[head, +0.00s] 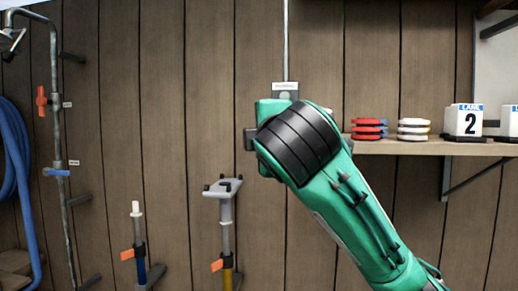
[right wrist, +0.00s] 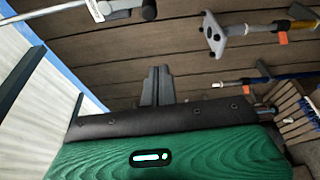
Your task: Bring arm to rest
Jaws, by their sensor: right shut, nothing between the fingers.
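My right arm (head: 350,200) is green with a black ribbed joint and rises from the lower right in the head view, in front of the plank wall. Its gripper is mostly hidden behind the arm there. In the right wrist view the right gripper (right wrist: 157,85) shows as two dark grey fingers closed together, with nothing between them. My left arm and left gripper are not in view.
A wall shelf (head: 430,147) to the arm's right holds red and white stacked discs (head: 413,129) and a lane marker (head: 463,121). Clipped poles (head: 227,230) hang left of the arm. Pipes and a blue hose (head: 18,160) are at far left.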

